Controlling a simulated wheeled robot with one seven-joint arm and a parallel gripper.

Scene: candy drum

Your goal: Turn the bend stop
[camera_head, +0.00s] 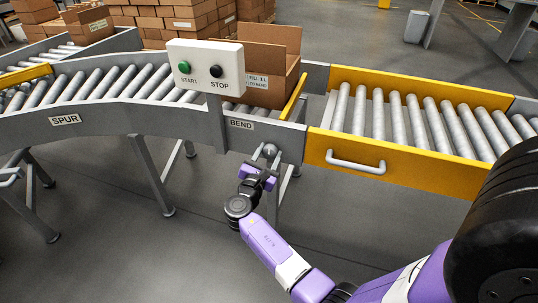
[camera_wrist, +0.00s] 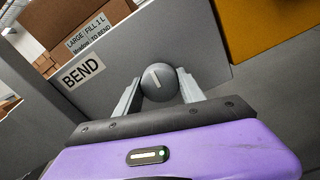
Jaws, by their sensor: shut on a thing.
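The bend stop's grey round knob (camera_wrist: 160,83) sits on the conveyor's side wall, with a pale line across its face. The BEND label (camera_wrist: 84,68) is up and left of it in the wrist view. The knob also shows in the head view (camera_head: 270,151), below the BEND label (camera_head: 240,125). My gripper (camera_wrist: 160,90) has one finger on each side of the knob and is shut on it. In the head view my gripper (camera_head: 267,160) reaches up to the knob from below. A yellow stop plate (camera_head: 294,97) stands across the rollers beside an open carton (camera_head: 268,75).
A control box (camera_head: 206,67) with a green START and a black STOP button stands on a post above the conveyor. A yellow-sided roller section (camera_head: 400,160) with a grey handle (camera_head: 356,162) is at the right. Conveyor legs (camera_head: 152,175) stand at the left. Floor in front is clear.

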